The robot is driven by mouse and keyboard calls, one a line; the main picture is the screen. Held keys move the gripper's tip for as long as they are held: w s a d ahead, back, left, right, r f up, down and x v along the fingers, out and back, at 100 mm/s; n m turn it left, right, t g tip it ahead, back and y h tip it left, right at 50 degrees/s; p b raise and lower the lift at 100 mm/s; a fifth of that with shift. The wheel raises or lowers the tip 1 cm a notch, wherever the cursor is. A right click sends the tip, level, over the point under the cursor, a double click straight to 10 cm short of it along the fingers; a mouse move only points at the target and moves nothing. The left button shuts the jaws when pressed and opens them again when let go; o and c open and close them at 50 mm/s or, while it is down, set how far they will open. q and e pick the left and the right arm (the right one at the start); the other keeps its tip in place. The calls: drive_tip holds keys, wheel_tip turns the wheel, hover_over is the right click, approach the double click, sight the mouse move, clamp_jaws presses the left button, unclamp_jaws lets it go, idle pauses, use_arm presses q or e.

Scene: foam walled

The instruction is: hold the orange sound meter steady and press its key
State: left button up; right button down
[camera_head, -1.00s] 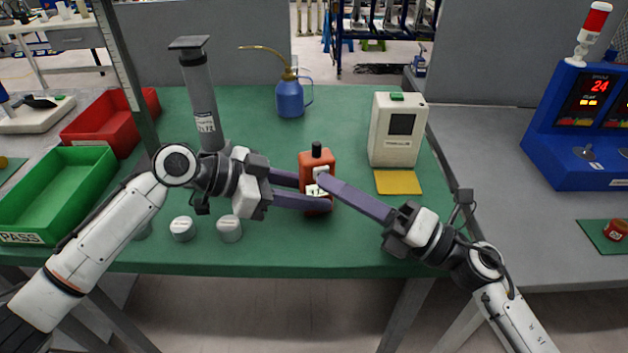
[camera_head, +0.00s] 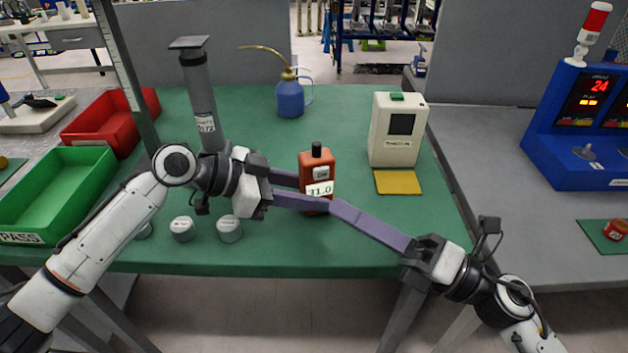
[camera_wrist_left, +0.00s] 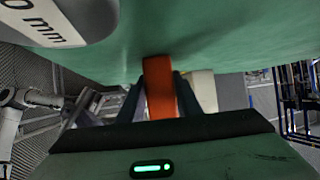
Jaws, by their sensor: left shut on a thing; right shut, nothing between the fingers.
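The orange sound meter (camera_head: 316,165) stands upright on the green table, with a dark knob on top and a white display reading 31.0. My left gripper (camera_head: 303,194) comes in from the left and is shut on the meter's lower body. In the left wrist view the orange meter (camera_wrist_left: 159,88) shows between the two fingers. My right gripper (camera_head: 337,205) is shut and empty, its tips at the lower right of the meter, below the display. I cannot tell whether they touch the meter. The meter's lower front is partly hidden by the fingers.
A grey cylinder (camera_head: 201,100), a blue oil can (camera_head: 290,97) and a beige device (camera_head: 397,130) with a yellow pad (camera_head: 398,182) stand behind. Green (camera_head: 60,190) and red (camera_head: 112,125) bins are at left. The front right is clear.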

drive_tip(key=shift+s+d, duration=0.15)
drive_tip(key=shift+s, duration=0.25)
use_arm(q)
drive_tip(key=o, duration=0.9)
